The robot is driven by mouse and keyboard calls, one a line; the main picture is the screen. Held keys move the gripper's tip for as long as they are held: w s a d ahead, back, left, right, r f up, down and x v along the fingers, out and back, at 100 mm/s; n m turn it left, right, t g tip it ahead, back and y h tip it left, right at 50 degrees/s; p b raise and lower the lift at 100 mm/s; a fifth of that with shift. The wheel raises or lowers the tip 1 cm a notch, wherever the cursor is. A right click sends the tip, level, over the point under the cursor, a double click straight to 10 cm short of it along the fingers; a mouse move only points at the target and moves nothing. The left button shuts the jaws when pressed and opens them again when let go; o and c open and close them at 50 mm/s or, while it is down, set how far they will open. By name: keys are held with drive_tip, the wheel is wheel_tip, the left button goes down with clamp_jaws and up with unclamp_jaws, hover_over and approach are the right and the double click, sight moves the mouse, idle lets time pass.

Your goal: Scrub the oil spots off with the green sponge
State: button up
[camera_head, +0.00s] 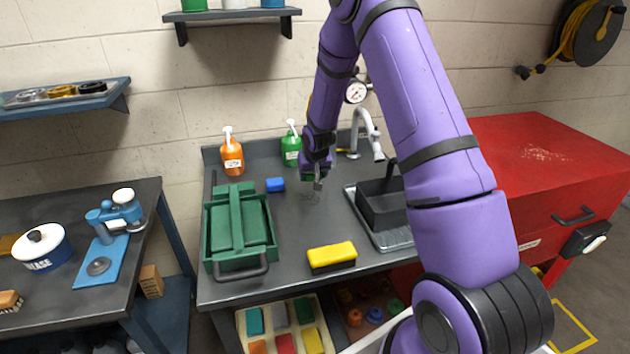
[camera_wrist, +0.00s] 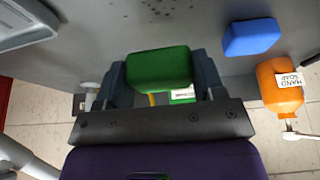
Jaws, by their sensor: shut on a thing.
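My gripper (camera_head: 318,180) is above the dark grey counter (camera_head: 292,222), in front of the green pump bottle. In the wrist view my gripper (camera_wrist: 160,78) is shut on the green sponge (camera_wrist: 158,68), which sits between its two fingers. In the head view the sponge (camera_head: 309,177) is mostly hidden by the gripper. Small dark oil spots (camera_wrist: 160,10) show on the counter at the top of the wrist view. In the head view faint spots (camera_head: 311,197) lie just below the gripper. I cannot tell whether the sponge touches the counter.
A blue sponge (camera_head: 275,185) lies left of my gripper. A green toolbox (camera_head: 212,240) stands at the left, and a yellow and black sponge (camera_head: 332,257) at the front. Orange (camera_head: 232,158) and green (camera_head: 291,150) pump bottles stand behind. A sink with a black bin (camera_head: 382,208) is right.

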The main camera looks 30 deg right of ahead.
drive_tip(key=shift+r, duration=1.4)
drive_tip(key=shift+r, duration=0.1)
